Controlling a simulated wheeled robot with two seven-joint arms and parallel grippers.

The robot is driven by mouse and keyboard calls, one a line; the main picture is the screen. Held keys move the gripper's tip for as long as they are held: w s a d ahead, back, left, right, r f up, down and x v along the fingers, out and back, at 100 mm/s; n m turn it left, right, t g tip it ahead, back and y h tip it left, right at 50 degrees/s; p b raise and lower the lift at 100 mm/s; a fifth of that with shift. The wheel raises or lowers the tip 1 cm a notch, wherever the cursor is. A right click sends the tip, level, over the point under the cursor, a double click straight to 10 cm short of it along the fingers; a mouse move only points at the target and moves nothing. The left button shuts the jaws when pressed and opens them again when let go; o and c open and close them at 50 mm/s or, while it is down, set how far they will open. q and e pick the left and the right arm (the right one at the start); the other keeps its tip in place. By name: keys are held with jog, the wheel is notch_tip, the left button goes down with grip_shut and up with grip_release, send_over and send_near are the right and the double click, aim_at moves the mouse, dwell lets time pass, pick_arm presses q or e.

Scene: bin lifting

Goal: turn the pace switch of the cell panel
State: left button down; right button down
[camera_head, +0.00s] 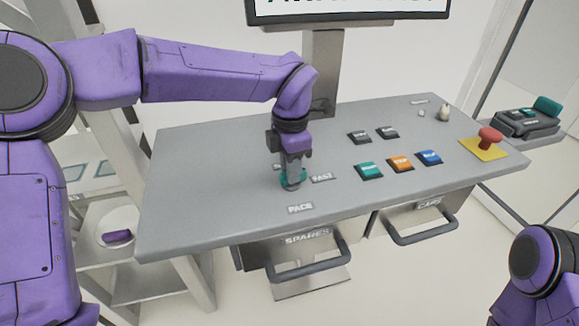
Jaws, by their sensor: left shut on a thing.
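The cell panel (235,221) is a grey slanted desk top in front of me. The pace switch (292,181) shows as a teal knob above the label PACE (300,208), with the label FAST (321,178) just right of it. My left gripper (292,172) points down from above and is shut on the knob, hiding most of it. Which way the knob points cannot be told. Another label left of the knob is mostly hidden by the gripper. My right arm shows only partly at the lower right; its gripper is out of view.
Teal (369,171), orange (400,163) and blue (429,157) buttons sit right of the switch, with two dark buttons behind them. A red emergency button (489,138) stands on a yellow plate at the right. Drawers marked SPARES (307,238) and CAPS (428,204) hang below, with protruding handles.

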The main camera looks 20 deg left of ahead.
pick_arm(q)
jog(key=n, duration=0.2)
jog(key=n+b, duration=0.1)
jog(key=n, duration=0.1)
jog(key=shift+f, duration=0.25)
jog(key=n+b, duration=0.1)
jog(key=n, duration=0.2)
jog(key=shift+d+n+b, duration=0.1)
jog(key=shift+n+b, duration=0.3)
jog(key=n+b, duration=0.2)
jog(key=n, duration=0.2)
jog(key=shift+f+n, duration=0.1)
jog(key=shift+n, duration=0.2)
jog(key=n+b, duration=0.3)
jog(key=n, duration=0.1)
jog(key=shift+r, duration=0.2)
